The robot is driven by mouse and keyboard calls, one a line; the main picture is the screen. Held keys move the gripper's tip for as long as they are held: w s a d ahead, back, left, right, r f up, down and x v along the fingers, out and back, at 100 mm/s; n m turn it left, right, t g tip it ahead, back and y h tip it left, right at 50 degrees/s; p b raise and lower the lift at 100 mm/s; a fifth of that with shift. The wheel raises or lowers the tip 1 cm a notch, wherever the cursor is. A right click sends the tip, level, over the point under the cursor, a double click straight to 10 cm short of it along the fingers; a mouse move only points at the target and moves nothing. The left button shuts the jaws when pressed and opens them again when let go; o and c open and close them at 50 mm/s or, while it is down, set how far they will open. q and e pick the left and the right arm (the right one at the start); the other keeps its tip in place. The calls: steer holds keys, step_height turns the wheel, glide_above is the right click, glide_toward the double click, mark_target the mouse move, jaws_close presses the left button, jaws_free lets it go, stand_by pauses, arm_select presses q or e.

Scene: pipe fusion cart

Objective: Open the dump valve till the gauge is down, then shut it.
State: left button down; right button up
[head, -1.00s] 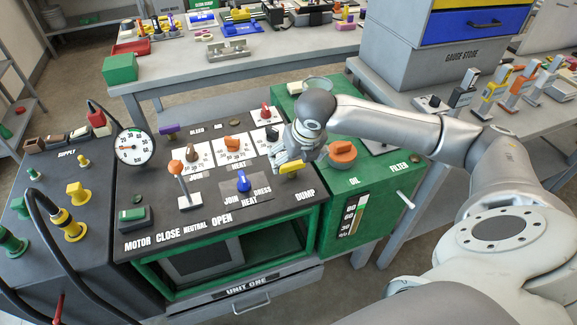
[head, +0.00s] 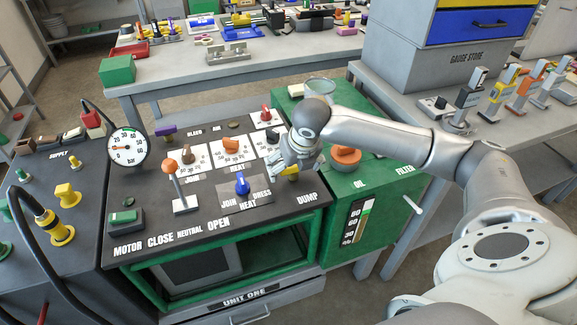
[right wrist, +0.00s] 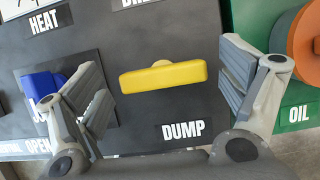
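The dump valve has a yellow bar handle (right wrist: 163,77) above the DUMP label in the right wrist view, lying nearly level across the picture. In the head view the handle (head: 291,171) is partly hidden by my right gripper (head: 288,163). My right gripper (right wrist: 165,95) is open, with one finger to each side of the handle and a gap at both ends. The round white pressure gauge (head: 128,148) stands at the panel's left; its needle is too small to read surely. My left gripper is not in view.
A blue JOIN PRESS knob (right wrist: 42,88) is close beside the left finger. An orange OIL knob (right wrist: 304,45) is beyond the right finger. An orange-topped lever (head: 178,185) stands left on the panel. Work tables (head: 170,75) stand behind.

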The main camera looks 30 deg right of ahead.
steer(key=c, duration=0.9)
steer(key=shift+o, duration=0.2)
steer(key=shift+r+p, duration=0.15)
steer(key=shift+p, duration=0.25)
steer(key=p, duration=0.1)
steer(key=m+p, duration=0.1)
steer(key=shift+w+d+r+m+h+p, duration=0.1)
steer(key=shift+d+r+m+h+p, duration=0.1)
steer(key=shift+m+h+p, duration=0.15)
steer(key=shift+w+m+p, duration=0.2)
steer(key=shift+m+p, duration=0.15)
steer(key=shift+p, duration=0.3)
steer(key=shift+f, duration=0.15)
steer(key=shift+f+m, duration=0.1)
steer(key=shift+m, duration=0.2)
